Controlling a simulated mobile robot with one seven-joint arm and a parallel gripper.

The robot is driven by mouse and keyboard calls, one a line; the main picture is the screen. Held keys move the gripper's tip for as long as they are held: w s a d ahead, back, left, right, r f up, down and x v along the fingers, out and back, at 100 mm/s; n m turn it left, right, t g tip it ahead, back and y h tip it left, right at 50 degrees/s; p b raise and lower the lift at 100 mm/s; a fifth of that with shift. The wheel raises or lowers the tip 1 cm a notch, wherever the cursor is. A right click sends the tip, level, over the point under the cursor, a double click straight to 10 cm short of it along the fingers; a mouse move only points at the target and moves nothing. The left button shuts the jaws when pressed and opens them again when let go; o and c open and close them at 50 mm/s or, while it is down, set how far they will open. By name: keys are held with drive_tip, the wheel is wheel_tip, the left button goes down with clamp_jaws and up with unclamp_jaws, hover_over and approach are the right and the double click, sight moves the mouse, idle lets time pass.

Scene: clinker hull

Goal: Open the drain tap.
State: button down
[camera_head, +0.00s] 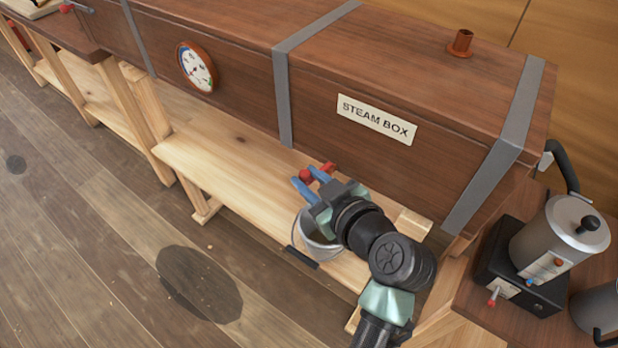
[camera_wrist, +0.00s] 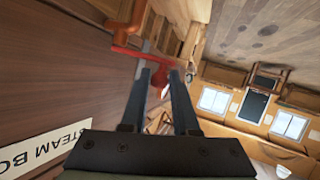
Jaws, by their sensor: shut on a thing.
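The red drain tap (camera_head: 329,167) shows below the front edge of the steam box (camera_head: 455,165), at my gripper's fingertips. In the wrist view, its red lever (camera_wrist: 128,53) runs across to the fingertips, beside an orange-red tap body (camera_wrist: 119,30). My gripper (camera_head: 308,177) has its blue fingers on either side of the red lever end and is shut on it; the fingers also show in the wrist view (camera_wrist: 159,76). The exact contact is small and partly hidden. I cannot tell the lever's angle for certain.
A metal bucket (camera_head: 319,251) stands on the wooden shelf (camera_head: 235,160) below, partly behind my gripper. A round gauge (camera_head: 197,67) is on the box front. A kettle (camera_head: 560,238) on a dark base (camera_head: 500,262) stands at the right. The floor at left is clear.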

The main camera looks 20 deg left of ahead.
drive_tip(key=c, duration=0.9)
unclamp_jaws()
drive_tip(key=shift+c, duration=0.2)
drive_tip(key=v, duration=1.3)
drive_tip(key=w+d+r+m+t+h+p, duration=0.1)
drive_tip(key=w+r+m+t+h+p, duration=0.15)
drive_tip(key=r, duration=0.65)
drive_tip(key=w+d+r+m+t+h+p, duration=0.1)
drive_tip(key=w+d+r+m+t, duration=0.2)
drive_tip(key=r, duration=0.6)
drive_tip(key=w+r+m+t+h+p, duration=0.25)
drive_tip(key=r+t, duration=0.25)
drive_tip(key=r, duration=0.4)
drive_tip(key=s+d+r+m+t+h+p, duration=0.1)
drive_tip(key=s+r+t, duration=0.3)
drive_tip(key=r, duration=0.8)
drive_tip(key=s+d+r+m+t+h+p, duration=0.1)
drive_tip(key=s+r+m+t+h, duration=0.3)
drive_tip(key=r, duration=0.8)
drive_tip(key=shift+s+r+t+p, duration=0.3)
drive_tip(key=shift+s+t+p, duration=0.15)
drive_tip(key=shift+s, duration=0.35)
